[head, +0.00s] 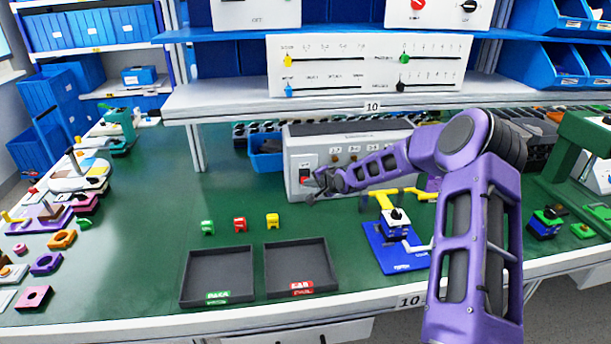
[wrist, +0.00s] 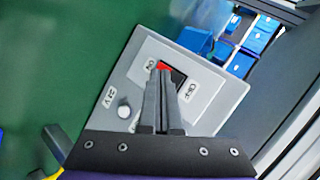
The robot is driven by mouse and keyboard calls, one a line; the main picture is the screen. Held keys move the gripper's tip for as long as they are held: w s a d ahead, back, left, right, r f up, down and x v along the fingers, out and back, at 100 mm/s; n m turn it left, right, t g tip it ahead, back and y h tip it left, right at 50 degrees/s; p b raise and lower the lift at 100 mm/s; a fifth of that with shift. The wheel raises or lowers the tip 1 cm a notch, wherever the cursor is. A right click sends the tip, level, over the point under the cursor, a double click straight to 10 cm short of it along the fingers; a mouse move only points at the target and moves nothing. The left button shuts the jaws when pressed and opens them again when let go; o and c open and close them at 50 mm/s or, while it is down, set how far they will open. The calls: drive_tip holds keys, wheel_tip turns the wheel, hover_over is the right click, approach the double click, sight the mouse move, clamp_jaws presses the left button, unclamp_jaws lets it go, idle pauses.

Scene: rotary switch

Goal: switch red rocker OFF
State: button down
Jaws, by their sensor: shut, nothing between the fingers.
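The red rocker (wrist: 163,66) sits in a dark frame on the light grey face of a switch box (wrist: 215,92). Only part of it shows in the wrist view, past the fingers. In the head view the rocker (head: 306,173) is at the left end of the box (head: 300,145). My gripper (wrist: 160,82) is shut and empty, with its fingertips over or at the rocker; I cannot tell whether they touch it. In the head view my gripper (head: 314,186) is just in front of the box's left end. Which way the rocker is tilted is unclear.
A white knob (wrist: 124,111) is beside the rocker on the same face. Blue bins (wrist: 195,40) are beside the box. A blue fixture with a yellow clamp (head: 393,228) stands in front of it. Two dark trays (head: 217,252) are at the table front.

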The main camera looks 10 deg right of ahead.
drive_tip(key=shift+s+f, duration=0.15)
drive_tip(key=shift+s, duration=0.9)
drive_tip(key=shift+s+f, duration=0.15)
drive_tip(key=shift+s, duration=0.85)
